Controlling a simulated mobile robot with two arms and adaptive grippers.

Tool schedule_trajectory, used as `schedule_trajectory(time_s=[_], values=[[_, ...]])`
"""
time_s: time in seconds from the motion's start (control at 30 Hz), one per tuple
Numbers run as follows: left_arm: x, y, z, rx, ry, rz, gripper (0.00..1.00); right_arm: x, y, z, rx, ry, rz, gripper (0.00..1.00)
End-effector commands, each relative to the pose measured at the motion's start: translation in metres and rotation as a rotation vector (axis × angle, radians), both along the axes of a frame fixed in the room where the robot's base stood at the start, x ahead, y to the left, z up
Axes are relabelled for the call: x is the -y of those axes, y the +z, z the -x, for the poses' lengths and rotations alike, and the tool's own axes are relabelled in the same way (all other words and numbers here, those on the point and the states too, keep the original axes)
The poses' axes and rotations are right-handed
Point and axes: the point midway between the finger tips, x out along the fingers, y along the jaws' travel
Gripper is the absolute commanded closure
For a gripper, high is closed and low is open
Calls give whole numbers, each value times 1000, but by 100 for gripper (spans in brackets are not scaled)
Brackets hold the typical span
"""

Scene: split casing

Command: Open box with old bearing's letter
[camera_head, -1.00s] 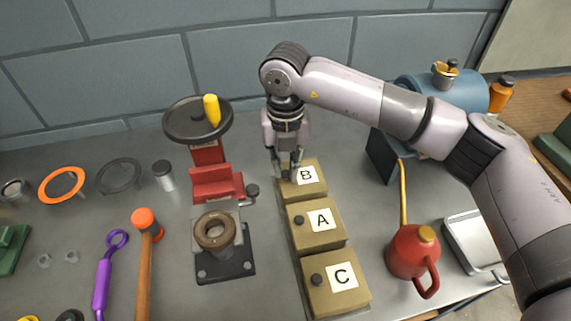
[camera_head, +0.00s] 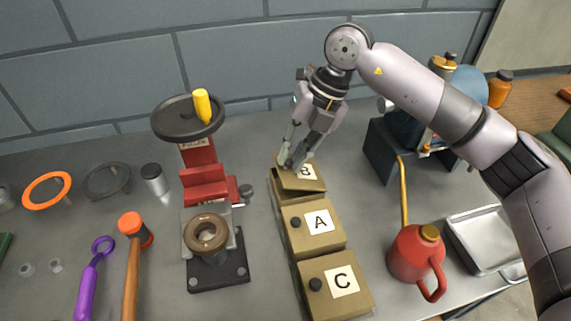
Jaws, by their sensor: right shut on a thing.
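Three tan boxes with letter cards and dark knobs stand in a column: box B (camera_head: 315,186) at the back, box A (camera_head: 323,244) in the middle and box C (camera_head: 352,305) in front. My right gripper (camera_head: 290,162) is shut at the knob of box B's lid, and its fingers hide the knob. The lid of box B is tilted, with a dark gap at its front left side. Boxes A and C have their lids down. A brown ring-shaped bearing (camera_head: 206,232) sits on the dark-based press fixture (camera_head: 220,272). My left gripper is not in view.
A red press with a black handwheel (camera_head: 186,118) stands left of the boxes. A red oil can (camera_head: 414,256) and a metal tray (camera_head: 482,238) are at the right. A hammer (camera_head: 131,265), a purple wrench (camera_head: 88,285) and rings lie left.

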Motion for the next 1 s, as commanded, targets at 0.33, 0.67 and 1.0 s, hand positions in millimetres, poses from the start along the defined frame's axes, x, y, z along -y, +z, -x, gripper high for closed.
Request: schedule_trajectory(time_s=[0.33,0.67,1.0], values=[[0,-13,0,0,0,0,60,16,8,-3,-37,-1,-177,100],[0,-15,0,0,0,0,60,19,11,-4,-46,0,-224,100],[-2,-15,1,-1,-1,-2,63,19,11,-4,-46,0,-223,100]])
